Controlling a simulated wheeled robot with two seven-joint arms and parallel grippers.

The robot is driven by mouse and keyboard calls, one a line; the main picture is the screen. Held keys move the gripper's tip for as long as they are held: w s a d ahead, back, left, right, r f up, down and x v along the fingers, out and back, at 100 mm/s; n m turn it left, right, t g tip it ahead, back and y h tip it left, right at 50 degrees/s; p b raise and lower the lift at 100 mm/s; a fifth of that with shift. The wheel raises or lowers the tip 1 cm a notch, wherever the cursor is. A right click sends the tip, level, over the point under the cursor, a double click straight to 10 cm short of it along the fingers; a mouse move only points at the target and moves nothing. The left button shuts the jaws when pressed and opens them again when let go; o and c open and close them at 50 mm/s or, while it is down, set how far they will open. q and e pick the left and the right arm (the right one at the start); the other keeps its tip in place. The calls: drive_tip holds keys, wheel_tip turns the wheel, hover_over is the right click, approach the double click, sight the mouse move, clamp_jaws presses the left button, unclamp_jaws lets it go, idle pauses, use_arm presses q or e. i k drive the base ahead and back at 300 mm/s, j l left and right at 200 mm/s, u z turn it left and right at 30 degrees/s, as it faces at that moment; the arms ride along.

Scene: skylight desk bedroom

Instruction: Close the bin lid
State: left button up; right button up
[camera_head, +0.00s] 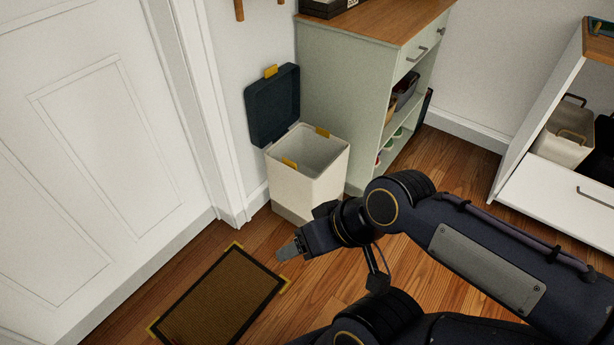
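A cream bin (305,185) stands on the wooden floor by the wall, left of a pale green cabinet. Its dark blue lid (273,106) is open and tilted up behind the bin, leaning near the wall, with a yellow tab on its top edge. The bin's inside looks empty as far as I can see. My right gripper (287,252) is in front of and below the bin, apart from it, pointing left over the floor. Its fingertips are seen from the side, so their gap cannot be judged. My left gripper is out of view.
A brown doormat (222,305) lies in front of the bin. A white door (97,130) is at the left. The pale green cabinet (337,95) stands close to the bin's right side. A white shelf unit (567,185) with baskets is at the far right.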

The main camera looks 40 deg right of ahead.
sight(272, 102)
drive_tip(key=i+l, duration=0.2)
drive_tip(key=i, duration=0.2)
drive_tip(key=i+l+z, duration=0.15)
drive_tip(key=i, duration=0.25)
drive_tip(key=i+l, duration=0.3)
drive_tip(key=i, duration=0.15)
drive_tip(key=k+z, duration=0.05)
